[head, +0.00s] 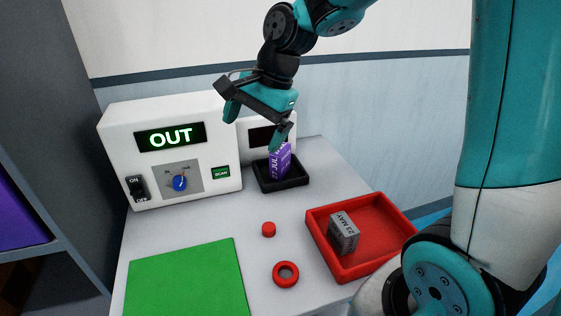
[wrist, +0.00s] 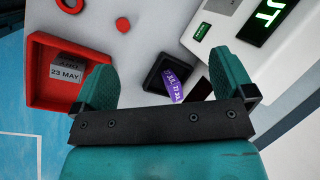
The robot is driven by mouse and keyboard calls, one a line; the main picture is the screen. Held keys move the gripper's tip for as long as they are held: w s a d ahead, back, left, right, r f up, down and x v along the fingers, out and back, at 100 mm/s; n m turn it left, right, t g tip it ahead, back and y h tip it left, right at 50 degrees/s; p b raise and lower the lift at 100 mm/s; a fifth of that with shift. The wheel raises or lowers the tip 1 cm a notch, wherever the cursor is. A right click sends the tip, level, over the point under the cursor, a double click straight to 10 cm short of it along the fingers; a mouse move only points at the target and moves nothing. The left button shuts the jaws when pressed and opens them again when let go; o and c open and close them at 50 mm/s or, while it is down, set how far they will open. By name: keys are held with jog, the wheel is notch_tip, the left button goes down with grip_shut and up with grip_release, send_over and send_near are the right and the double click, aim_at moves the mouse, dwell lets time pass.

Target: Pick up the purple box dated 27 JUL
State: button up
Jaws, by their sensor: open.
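The purple box (head: 280,162) stands upright in a small black tray (head: 295,184) beside the white machine. Part of its lettering, "JUL", reads in the head view; its top is partly hidden there by my gripper. In the wrist view the purple box (wrist: 173,87) shows between my fingers, farther away along the view. My gripper (head: 254,127) is open and empty, above the tray and in front of the machine. In the wrist view the two teal fingers of my gripper (wrist: 164,72) are spread wide apart.
The white machine (head: 118,140) shows a lit "OUT" sign (head: 170,136) and a blue knob (head: 180,183). A red tray (head: 375,262) holds a grey box (head: 343,233) marked 23 MAY. A red cylinder (head: 268,229), a red ring (head: 286,265) and a green mat (head: 188,280) lie on the table.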

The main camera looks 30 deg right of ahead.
jog(key=w+d+f+m, duration=0.2)
jog(key=w+d+m, duration=0.4)
jog(key=d+m, duration=0.15)
jog(key=m+t+h, duration=0.1)
jog(key=m+h, duration=0.1)
jog(key=m, duration=0.8)
send_near(282, 148)
jog(key=x, duration=0.7)
jog(key=shift+w+a+f, duration=0.1)
jog(key=shift+w+a, duration=0.1)
jog(key=shift+a, duration=0.1)
jog(key=x, duration=0.2)
jog(key=p+x, duration=0.1)
jog(key=x, duration=0.2)
jog(key=shift+d+f, duration=0.15)
jog(key=shift+f, duration=0.2)
jog(key=shift+c, duration=0.2)
jog(key=shift+t, duration=0.3)
jog(key=c, duration=0.9)
jog(key=shift+r, duration=0.1)
jog(key=shift+c, duration=0.2)
